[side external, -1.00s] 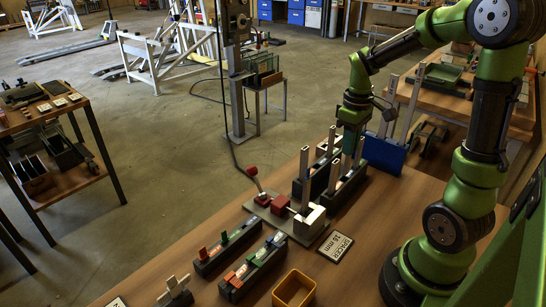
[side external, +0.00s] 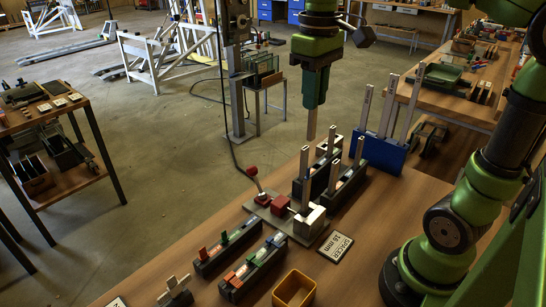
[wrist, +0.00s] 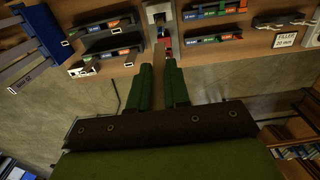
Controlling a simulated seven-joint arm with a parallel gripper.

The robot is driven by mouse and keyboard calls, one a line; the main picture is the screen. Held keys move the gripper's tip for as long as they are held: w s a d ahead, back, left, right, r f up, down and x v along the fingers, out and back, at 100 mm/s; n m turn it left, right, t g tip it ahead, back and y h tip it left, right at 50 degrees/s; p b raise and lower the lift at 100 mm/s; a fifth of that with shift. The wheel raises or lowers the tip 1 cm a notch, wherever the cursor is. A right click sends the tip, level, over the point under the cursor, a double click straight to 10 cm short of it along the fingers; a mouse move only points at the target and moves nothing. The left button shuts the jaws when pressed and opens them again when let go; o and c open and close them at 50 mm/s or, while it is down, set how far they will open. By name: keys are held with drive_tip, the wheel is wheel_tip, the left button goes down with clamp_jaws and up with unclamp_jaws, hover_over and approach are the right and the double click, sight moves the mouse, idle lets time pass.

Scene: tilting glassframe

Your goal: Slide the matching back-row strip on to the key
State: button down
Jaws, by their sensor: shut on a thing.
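My gripper (side external: 313,104) points down and is shut on a pale upright strip (side external: 312,124), held above the far end of the table. In the wrist view, the green fingers (wrist: 159,68) close on the strip (wrist: 159,52). Two dark racks, the back one (side external: 299,188) and the front one (side external: 330,205), hold several pale upright strips. A grey plate (side external: 284,226) beside them carries a pale metal block (side external: 309,222) and a red block (side external: 280,204). I cannot tell which part is the key; strip markings are too small to read.
A blue holder (side external: 384,158) with tall strips stands behind the racks. A spacer sign (side external: 336,245), two dark trays of coloured blocks (side external: 228,248) (side external: 253,272) and a yellow bin (side external: 294,289) lie nearer. The air around the held strip looks clear.

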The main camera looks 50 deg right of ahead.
sight(312, 137)
drive_tip(key=shift+f, duration=0.15)
drive_tip(key=shift+f, duration=2.8)
drive_tip(key=shift+f, duration=1.85)
drive_tip(key=c, duration=1)
unclamp_jaws()
drive_tip(key=shift+r, duration=0.1)
wheel_tip(312, 137, up, 17)
drive_tip(key=shift+f, duration=0.1)
drive_tip(key=shift+s+f, duration=0.1)
